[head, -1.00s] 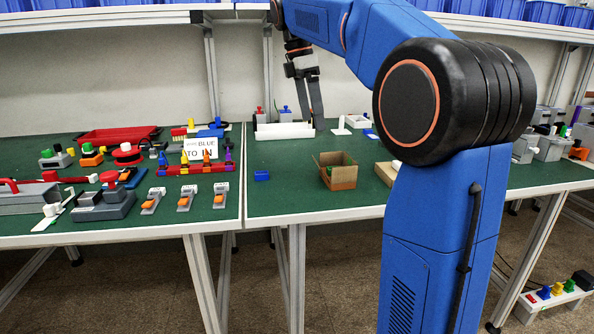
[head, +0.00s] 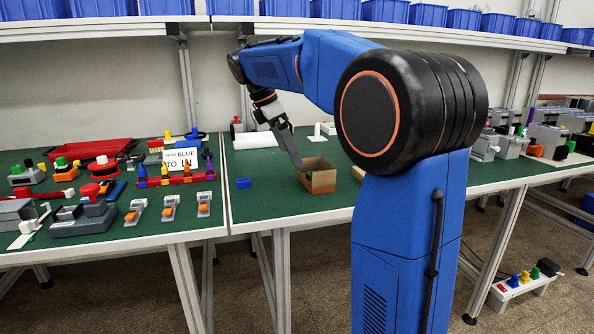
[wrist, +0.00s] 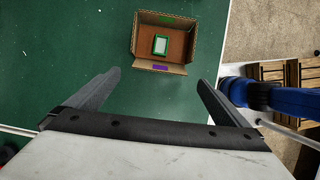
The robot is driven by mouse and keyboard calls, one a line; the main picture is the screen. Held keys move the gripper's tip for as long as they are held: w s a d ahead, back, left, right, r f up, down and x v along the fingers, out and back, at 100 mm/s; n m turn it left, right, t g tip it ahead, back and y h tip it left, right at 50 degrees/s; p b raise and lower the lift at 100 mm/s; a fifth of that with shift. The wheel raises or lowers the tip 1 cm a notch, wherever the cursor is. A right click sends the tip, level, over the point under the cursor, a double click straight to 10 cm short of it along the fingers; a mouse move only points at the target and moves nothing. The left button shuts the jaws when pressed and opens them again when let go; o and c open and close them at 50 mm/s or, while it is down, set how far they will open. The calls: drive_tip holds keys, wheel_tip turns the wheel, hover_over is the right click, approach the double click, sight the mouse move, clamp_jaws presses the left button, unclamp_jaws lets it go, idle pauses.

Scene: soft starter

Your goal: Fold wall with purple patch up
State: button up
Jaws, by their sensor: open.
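A small brown cardboard box (head: 322,182) stands open on the green table, and it also shows from above in the wrist view (wrist: 182,40). A purple patch (wrist: 160,68) is on its wall (wrist: 141,66) nearest my gripper, which appears to lean outward. A green patch is on the opposite wall (wrist: 150,17). A green-framed white item (wrist: 160,44) lies inside the box. My gripper (wrist: 158,78) is open and empty, its fingers pointing toward the purple-patch side. In the head view my gripper (head: 297,163) is at the box's back left; its exact gap is unclear.
A blue block (head: 244,183) lies left of the box. A white tray (head: 254,140) is behind it. Red racks, a sign (head: 180,160) and several switches fill the left table. Green surface is free in front and left of the box.

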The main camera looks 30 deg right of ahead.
drive_tip(key=x, duration=0.7)
drive_tip(key=shift+d+f, duration=0.1)
drive_tip(key=shift+f, duration=0.05)
drive_tip(key=c, duration=1)
